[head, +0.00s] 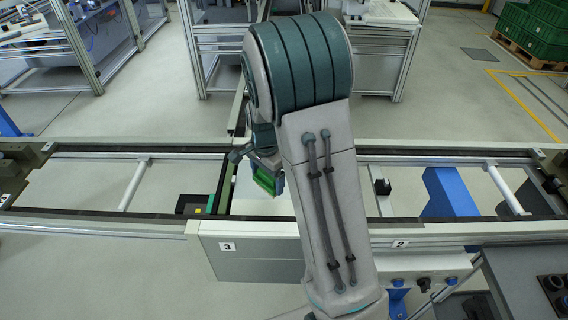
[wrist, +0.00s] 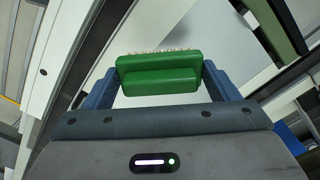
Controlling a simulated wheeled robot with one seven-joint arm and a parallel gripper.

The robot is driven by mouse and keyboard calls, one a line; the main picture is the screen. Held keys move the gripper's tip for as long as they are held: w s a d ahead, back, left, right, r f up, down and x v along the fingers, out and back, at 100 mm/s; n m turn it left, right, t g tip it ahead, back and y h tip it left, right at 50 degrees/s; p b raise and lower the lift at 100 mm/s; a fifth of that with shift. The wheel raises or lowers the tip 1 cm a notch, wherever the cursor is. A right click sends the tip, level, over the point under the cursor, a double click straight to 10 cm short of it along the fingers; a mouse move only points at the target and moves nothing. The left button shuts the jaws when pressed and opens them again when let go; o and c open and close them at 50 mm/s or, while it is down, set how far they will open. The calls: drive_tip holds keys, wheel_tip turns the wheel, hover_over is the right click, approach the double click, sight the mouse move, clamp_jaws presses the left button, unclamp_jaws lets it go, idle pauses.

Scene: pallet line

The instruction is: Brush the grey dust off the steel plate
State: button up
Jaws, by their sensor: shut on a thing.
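My gripper (wrist: 158,88) is shut on a green brush (wrist: 158,77), one blue finger at each end of it. The brush's pale bristles point away from the gripper in the wrist view. In the head view the brush (head: 265,180) shows just left of my arm, over the pale steel plate (head: 250,198) on the line. The plate also fills the area behind the brush in the wrist view (wrist: 205,32). My arm hides much of the plate in the head view.
The conveyor's front rail (head: 100,229) runs across the view, with panels marked 3 and 2. A small black box (head: 190,204) sits left of the plate, and a black block (head: 382,187) is to the right. Green crates (head: 535,28) stand far back right.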

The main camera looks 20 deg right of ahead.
drive_tip(key=shift+d+r+p, duration=0.1)
drive_tip(key=shift+r+p, duration=0.9)
drive_tip(key=shift+r, duration=0.7)
drive_tip(key=shift+f, duration=0.1)
